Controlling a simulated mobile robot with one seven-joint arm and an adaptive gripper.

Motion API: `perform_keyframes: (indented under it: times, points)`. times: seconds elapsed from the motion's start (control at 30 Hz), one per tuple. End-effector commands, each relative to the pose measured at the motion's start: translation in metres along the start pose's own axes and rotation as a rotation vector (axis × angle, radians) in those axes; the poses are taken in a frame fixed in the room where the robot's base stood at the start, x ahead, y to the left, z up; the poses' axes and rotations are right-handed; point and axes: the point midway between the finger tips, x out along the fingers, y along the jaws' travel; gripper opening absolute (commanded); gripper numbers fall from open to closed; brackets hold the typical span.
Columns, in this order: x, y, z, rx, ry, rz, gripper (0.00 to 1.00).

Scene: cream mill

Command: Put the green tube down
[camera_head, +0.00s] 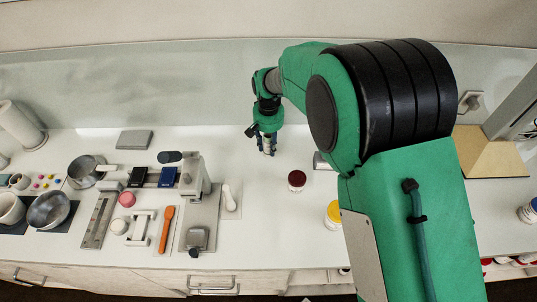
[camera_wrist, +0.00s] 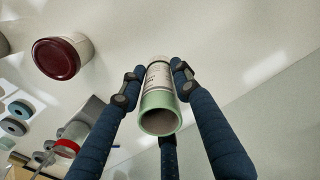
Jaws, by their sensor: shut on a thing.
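My gripper (camera_wrist: 156,84) is shut on the green tube (camera_wrist: 158,113). In the wrist view the tube has a pale label and a green end with a dark round opening facing the camera; the fingers press on both its sides. In the head view my gripper (camera_head: 268,145) is over the back middle of the white counter, pointing down. The tube is small there and mostly hidden by the fingers. I cannot tell whether its lower end touches the counter.
A jar with a dark red lid (camera_head: 297,179) stands right of my gripper, and a yellow-lidded jar (camera_head: 334,212) stands nearer the front. A white pestle (camera_head: 229,197) and a mill-like device (camera_head: 193,176) are to the left. The counter (camera_head: 262,212) between pestle and jars is clear.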

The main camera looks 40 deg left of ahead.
Motion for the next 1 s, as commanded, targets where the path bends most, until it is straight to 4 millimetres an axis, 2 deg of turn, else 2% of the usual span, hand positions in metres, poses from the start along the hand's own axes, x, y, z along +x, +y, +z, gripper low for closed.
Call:
perform_keyframes:
  times: [0.13,0.53,0.8,1.0]
  points:
    - [0.011,0.0,0.0,0.0,0.0,0.0,0.17]
    - [0.015,0.0,0.0,0.0,0.0,0.0,0.17]
    - [0.043,0.0,0.001,0.0,-0.002,0.0,0.17]
    - [0.05,0.0,0.0,0.0,0.001,0.0,0.17]
